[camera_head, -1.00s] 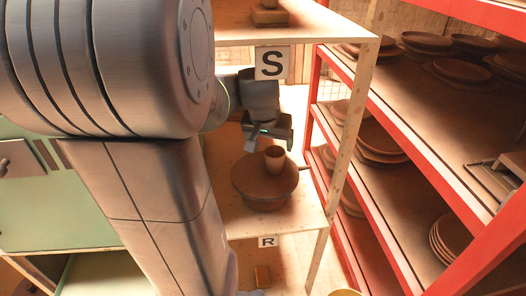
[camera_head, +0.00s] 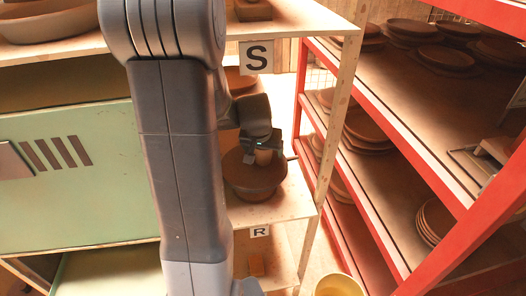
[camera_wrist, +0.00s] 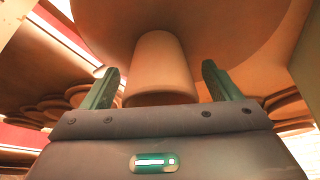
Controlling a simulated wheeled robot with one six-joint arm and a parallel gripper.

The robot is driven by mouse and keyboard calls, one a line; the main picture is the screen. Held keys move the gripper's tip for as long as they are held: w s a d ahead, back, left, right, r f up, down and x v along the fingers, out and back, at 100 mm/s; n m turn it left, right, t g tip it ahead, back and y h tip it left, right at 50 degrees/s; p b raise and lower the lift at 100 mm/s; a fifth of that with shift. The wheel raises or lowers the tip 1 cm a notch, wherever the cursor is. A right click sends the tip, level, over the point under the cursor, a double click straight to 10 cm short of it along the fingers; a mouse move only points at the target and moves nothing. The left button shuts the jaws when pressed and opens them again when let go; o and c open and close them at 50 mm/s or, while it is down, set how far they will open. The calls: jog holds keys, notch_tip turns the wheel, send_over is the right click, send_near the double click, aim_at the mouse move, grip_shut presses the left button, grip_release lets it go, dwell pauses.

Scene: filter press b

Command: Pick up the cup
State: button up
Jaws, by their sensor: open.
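The cup (camera_head: 264,156) is small, brown and plain. It stands on a round brown dish (camera_head: 254,185) on the shelf marked R. In the wrist view the cup (camera_wrist: 160,68) sits between the two green fingers of my gripper (camera_wrist: 160,86), with a gap on each side. My gripper (camera_head: 262,144) is open around the cup and not closed on it. In the head view the gripper and wrist hide part of the cup's upper end.
A red rack (camera_head: 425,150) with stacked plates is farther right. A yellow bowl (camera_head: 338,286) is at the bottom.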

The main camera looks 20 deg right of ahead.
jog(key=shift+w+f, duration=0.15)
jog(key=shift+f, duration=0.3)
jog(key=c, duration=1.2)
jog(key=shift+o, duration=0.2)
jog(key=shift+d+r, duration=0.1)
jog(key=shift+r, duration=0.05)
